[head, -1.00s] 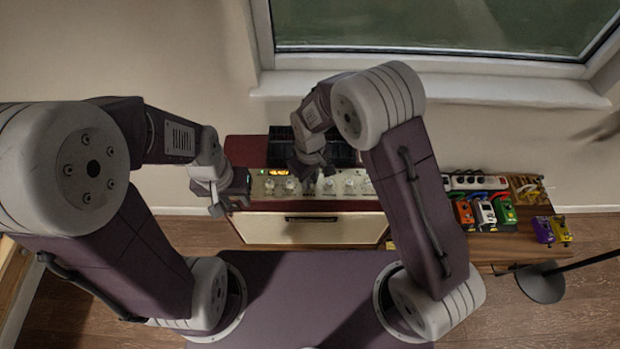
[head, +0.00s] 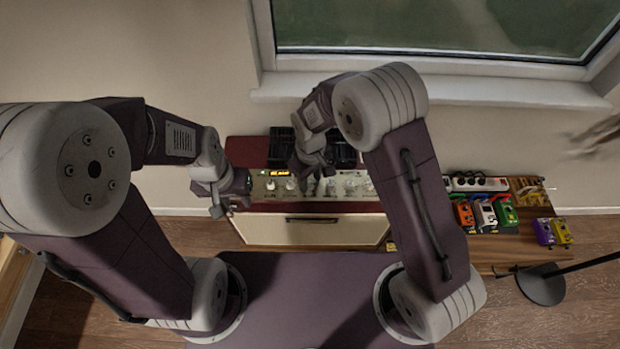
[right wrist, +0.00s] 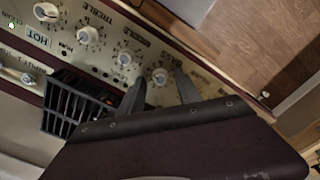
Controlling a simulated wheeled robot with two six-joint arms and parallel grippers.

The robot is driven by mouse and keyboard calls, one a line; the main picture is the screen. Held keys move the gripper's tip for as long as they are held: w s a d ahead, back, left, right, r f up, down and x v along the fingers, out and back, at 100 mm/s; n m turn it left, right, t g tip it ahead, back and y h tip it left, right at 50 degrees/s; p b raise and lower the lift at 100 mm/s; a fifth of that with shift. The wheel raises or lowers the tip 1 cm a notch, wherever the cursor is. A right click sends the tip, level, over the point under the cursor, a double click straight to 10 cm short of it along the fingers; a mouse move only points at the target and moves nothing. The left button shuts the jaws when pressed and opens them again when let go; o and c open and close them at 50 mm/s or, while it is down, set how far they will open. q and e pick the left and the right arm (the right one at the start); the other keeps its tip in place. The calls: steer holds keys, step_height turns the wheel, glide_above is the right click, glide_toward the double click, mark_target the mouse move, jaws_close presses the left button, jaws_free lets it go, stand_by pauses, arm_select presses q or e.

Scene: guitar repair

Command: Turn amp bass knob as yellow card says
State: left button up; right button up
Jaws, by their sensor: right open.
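The amp (head: 310,228) stands against the wall with its knob panel facing up toward me. In the right wrist view the bass knob (right wrist: 160,77) is a small pale knob by a partly hidden label. My right gripper (right wrist: 159,84) is open, with one finger on each side of this knob; I cannot tell whether they touch it. In the head view my right gripper (head: 312,182) is over the panel and hides part of it. My left gripper (head: 230,209) is at the amp's left end, its fingers apart and empty. I cannot make out a yellow card with readable writing.
Other knobs, such as the middle knob (right wrist: 125,57) and treble knob (right wrist: 87,35), sit close by in a row. A black tray (head: 342,152) is on the amp top. Several pedals (head: 486,214) stand on a wooden board at the right. A lamp base (head: 541,285) is on the floor.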

mark_target(312, 182)
step_height(312, 182, up, 9)
steer(key=b, duration=0.1)
steer(key=shift+b, duration=0.35)
steer(key=s+d+f+m+b, duration=0.1)
steer(key=d+m+b, duration=0.3)
steer(key=d, duration=0.8)
steer(key=s+d+f+m+t+b, duration=0.1)
steer(key=s+d+f+m, duration=0.4)
steer(key=s, duration=0.4)
steer(key=shift+s+d+f, duration=0.35)
steer(key=shift+d+f, duration=0.15)
